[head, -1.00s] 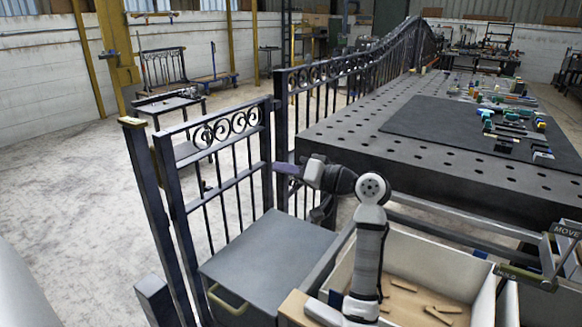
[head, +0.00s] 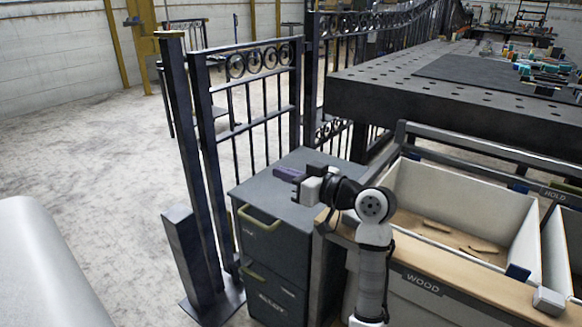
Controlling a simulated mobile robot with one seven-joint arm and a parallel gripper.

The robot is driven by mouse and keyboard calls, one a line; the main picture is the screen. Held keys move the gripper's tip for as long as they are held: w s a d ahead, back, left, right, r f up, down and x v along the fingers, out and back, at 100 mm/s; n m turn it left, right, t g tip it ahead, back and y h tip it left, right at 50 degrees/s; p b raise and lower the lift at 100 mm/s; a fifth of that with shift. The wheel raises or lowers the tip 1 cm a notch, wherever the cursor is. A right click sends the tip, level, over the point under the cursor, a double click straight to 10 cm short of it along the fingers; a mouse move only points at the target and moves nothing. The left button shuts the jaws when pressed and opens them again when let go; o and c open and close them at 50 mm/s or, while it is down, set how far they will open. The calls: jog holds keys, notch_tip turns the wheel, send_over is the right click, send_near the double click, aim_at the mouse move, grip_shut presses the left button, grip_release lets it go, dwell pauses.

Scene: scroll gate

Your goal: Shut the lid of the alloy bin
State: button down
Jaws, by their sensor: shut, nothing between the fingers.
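A dark grey cabinet (head: 285,240) stands beside the gate, with two stacked fronts, each with a yellow-green handle. The lower front (head: 275,299) bears a label that looks like ALLOY, though it is small and blurred. The upper front (head: 268,241) has a label I cannot read clearly. Both fronts look roughly flush, and I see no plainly raised lid; the bottom of the cabinet is cut off. My gripper (head: 288,174) has purple fingertips, is shut and empty, and points left above the cabinet's flat grey top (head: 310,210).
A wrought-iron gate (head: 250,110) with thick posts stands behind and left of the cabinet. A pale open bin (head: 440,210) labelled WOOD, holding scraps, is to the right. A perforated steel table (head: 390,95) is behind. The concrete floor at left (head: 90,150) is clear.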

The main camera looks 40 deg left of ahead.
jog(key=shift+s+f+n+b, duration=0.15)
jog(key=shift+s+f+b, duration=0.15)
jog(key=shift+f, duration=0.3)
jog(key=shift+s+f+n+b, duration=0.2)
jog(key=shift+f+b, duration=0.25)
jog(key=shift+f, duration=0.2)
jog(key=shift+s+f+n+b, duration=0.15)
jog(key=shift+s+f+b, duration=0.15)
jog(key=shift+f, duration=0.3)
